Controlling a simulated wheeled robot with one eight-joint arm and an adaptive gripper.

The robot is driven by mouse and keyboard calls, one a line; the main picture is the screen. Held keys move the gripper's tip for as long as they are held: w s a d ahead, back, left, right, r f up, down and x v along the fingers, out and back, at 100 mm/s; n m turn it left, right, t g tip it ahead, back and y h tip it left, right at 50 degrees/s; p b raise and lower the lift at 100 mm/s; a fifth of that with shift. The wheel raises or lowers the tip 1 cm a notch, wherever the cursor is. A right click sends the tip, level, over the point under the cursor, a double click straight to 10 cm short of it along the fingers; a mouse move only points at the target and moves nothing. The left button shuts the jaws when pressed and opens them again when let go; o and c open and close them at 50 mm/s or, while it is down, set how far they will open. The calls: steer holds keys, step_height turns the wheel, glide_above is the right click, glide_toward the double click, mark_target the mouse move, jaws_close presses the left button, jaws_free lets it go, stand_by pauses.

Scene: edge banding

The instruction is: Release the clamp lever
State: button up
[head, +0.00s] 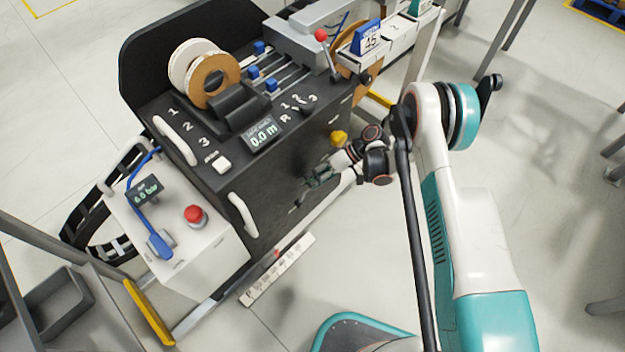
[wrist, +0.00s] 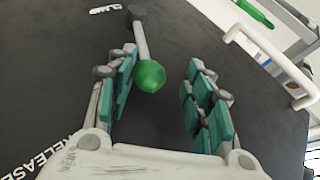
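The clamp lever (wrist: 141,40) is a grey rod with a green ball knob (wrist: 149,76), on a dark panel in the wrist view. The lettering RELEASE (wrist: 28,160) is at lower left, and partly cut lettering that seems to read CLAMP (wrist: 104,8) is at the top. My gripper (wrist: 160,66) is open, with teal pads on both sides of the knob. The knob sits closer to the left finger, and contact cannot be told. In the head view my gripper (head: 319,178) is at the black machine's side, and the lever cannot be made out there.
The black machine (head: 270,195) carries tape rolls (head: 214,80), a red-knobbed lever (head: 321,36) and a 0.0 m display (head: 262,136). A yellow knob (head: 338,138) is near my gripper. A white handle (wrist: 262,52) is to the right in the wrist view. A red button (head: 195,214) stands on the white box.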

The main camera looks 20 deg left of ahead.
steer(key=v, duration=1.2)
stand_by(0.3)
